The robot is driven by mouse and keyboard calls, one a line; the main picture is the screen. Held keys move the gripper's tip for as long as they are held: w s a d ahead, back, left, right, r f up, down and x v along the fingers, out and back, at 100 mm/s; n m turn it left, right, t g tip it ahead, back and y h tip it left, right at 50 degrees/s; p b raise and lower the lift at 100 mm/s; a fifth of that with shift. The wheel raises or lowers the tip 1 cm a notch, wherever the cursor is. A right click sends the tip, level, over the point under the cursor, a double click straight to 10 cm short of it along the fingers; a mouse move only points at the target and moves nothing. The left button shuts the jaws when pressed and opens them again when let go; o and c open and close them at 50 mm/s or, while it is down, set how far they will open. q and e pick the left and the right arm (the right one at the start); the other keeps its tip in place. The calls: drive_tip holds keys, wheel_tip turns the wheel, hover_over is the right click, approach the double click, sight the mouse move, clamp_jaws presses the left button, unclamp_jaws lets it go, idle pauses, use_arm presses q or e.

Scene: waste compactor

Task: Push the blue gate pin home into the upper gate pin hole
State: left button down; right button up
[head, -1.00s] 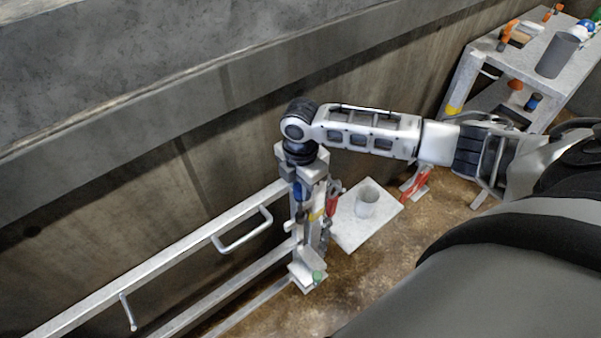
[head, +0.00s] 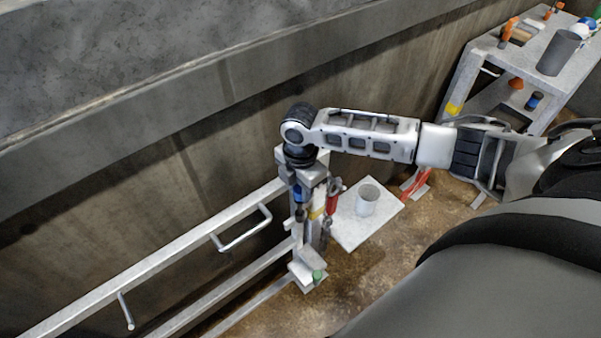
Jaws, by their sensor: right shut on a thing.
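The blue gate pin (head: 299,193) shows as a small blue piece at the top of the gate post (head: 315,232), just under my right gripper (head: 298,180). My right gripper points down over the post and is shut on the pin. The pin looks upright. The upper gate pin hole is hidden by the gripper and the post, so I cannot tell how deep the pin sits. My left gripper is not in view.
The gate's metal rails (head: 160,265) run to the lower left with a handle (head: 243,230). A red part (head: 333,198) hangs beside the post. A low plate (head: 350,232) bears a grey cup (head: 367,200). A shelf table (head: 497,58) with several items stands at upper right, by the concrete wall.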

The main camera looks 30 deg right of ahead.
drive_tip(key=shift+f, duration=0.25)
drive_tip(key=o, duration=1.1)
drive_tip(key=shift+s+r, duration=0.1)
drive_tip(key=shift+s, duration=0.05)
wheel_tip(320, 180, up, 16)
drive_tip(key=shift+r, duration=0.15)
